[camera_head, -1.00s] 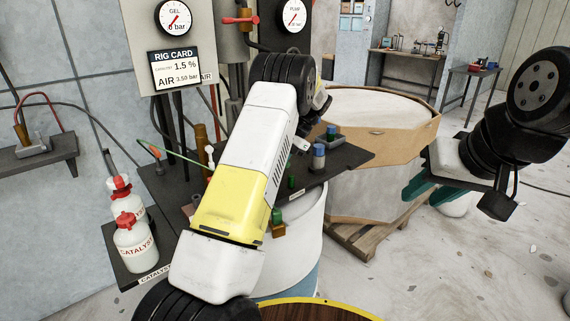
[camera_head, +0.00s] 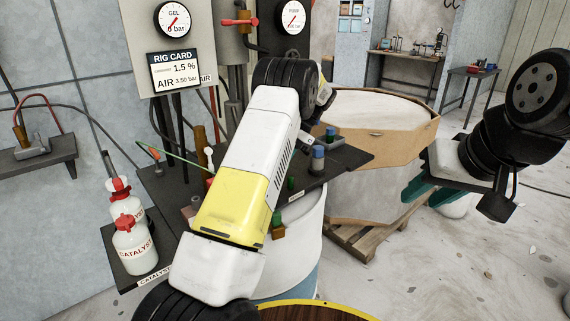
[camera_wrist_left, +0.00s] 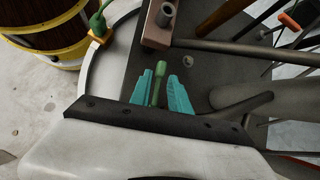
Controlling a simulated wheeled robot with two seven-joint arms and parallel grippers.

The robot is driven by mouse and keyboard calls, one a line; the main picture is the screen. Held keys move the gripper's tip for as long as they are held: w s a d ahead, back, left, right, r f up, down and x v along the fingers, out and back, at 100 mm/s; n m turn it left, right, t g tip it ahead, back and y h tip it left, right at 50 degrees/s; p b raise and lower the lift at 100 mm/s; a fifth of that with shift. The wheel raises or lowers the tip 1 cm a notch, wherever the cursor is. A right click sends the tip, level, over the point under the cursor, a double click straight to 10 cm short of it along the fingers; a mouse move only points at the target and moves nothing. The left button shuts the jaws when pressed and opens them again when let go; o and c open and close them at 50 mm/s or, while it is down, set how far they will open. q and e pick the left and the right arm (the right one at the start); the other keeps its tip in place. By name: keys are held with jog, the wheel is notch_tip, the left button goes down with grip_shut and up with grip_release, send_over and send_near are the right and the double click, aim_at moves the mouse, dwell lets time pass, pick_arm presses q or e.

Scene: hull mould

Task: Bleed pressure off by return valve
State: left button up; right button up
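In the left wrist view, the two teal fingers of my left gripper (camera_wrist_left: 161,95) stand either side of an upright green handle (camera_wrist_left: 157,84). Small gaps seem to show near the tips, and I cannot tell whether the fingers press on it. In the head view my yellow and white left forearm hides this gripper and part of the dark bench (camera_head: 340,163). My right gripper (camera_head: 428,193) is at the right, its teal fingers apart and empty. The GEL gauge (camera_head: 174,19) and the PUMP gauge (camera_head: 293,16) hang above the bench. A red-handled valve (camera_head: 240,21) sits between them.
Two white catalyst bottles (camera_head: 132,243) with red caps stand at the left. Blue-topped posts (camera_head: 318,158) stand on the bench. A white drum (camera_head: 302,240) is below it. A wooden-rimmed mould (camera_head: 418,140) on a pallet is behind, with open floor at the right.

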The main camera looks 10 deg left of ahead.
pick_arm(q)
jog(key=v, duration=0.5)
dwell(0.4)
jog(key=s+a+r+n+t+h, duration=0.25)
jog(key=s+r+t+h, duration=0.25)
jog(key=s+r, duration=0.9)
jog(key=s+d+f+n+t+h, duration=0.1)
jog(key=s+d+n+t, duration=0.1)
jog(key=s, duration=0.8)
jog(key=s+d+f+n+t+h, duration=0.1)
jog(key=s+d+n+t+h, duration=0.1)
jog(key=s, duration=0.8)
jog(key=shift+d+f+t, duration=0.35)
jog(key=shift+t, duration=0.35)
